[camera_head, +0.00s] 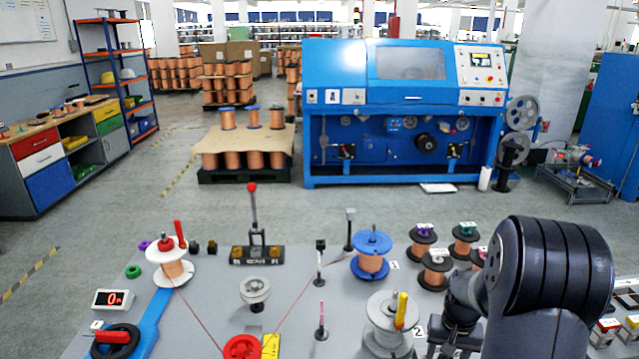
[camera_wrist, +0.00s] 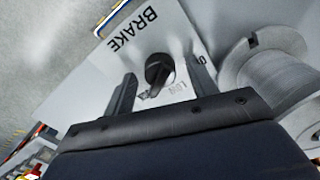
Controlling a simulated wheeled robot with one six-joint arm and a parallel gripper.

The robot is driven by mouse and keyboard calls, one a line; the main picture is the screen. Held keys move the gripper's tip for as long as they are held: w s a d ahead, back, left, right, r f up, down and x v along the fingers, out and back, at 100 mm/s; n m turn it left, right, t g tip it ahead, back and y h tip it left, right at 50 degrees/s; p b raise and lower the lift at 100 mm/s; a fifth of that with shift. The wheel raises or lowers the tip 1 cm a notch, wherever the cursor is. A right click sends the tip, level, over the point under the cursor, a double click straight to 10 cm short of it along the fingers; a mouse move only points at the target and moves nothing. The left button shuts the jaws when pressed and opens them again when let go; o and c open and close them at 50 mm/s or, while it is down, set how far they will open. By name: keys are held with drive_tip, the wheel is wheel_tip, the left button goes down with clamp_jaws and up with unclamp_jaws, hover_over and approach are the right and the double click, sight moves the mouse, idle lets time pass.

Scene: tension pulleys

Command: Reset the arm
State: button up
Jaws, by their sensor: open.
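My arm (camera_head: 555,280) stands at the right front of the grey worktable in the head view. My gripper (camera_head: 455,338) points down near the table's front edge, beside the white spool marked 2. In the wrist view my gripper (camera_wrist: 162,88) has its two dark fingers apart, with nothing held between them. A black knob (camera_wrist: 158,68) on a white panel (camera_wrist: 182,30) lettered BRAKE shows between the fingers. I cannot tell the gap between knob and fingers. The knob is hidden behind the arm in the head view.
A grey-white spool (camera_wrist: 268,72) is close on the right in the wrist view. In the head view, a white spool with a yellow handle (camera_head: 392,318), a blue-flanged copper spool (camera_head: 371,255) and several small spools (camera_head: 436,268) stand left of my arm. Copper wire crosses the table.

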drive_tip(key=n, duration=0.4)
drive_tip(key=shift+p, duration=0.4)
drive_tip(key=shift+n+p, duration=0.4)
drive_tip(key=shift+n, duration=1.4)
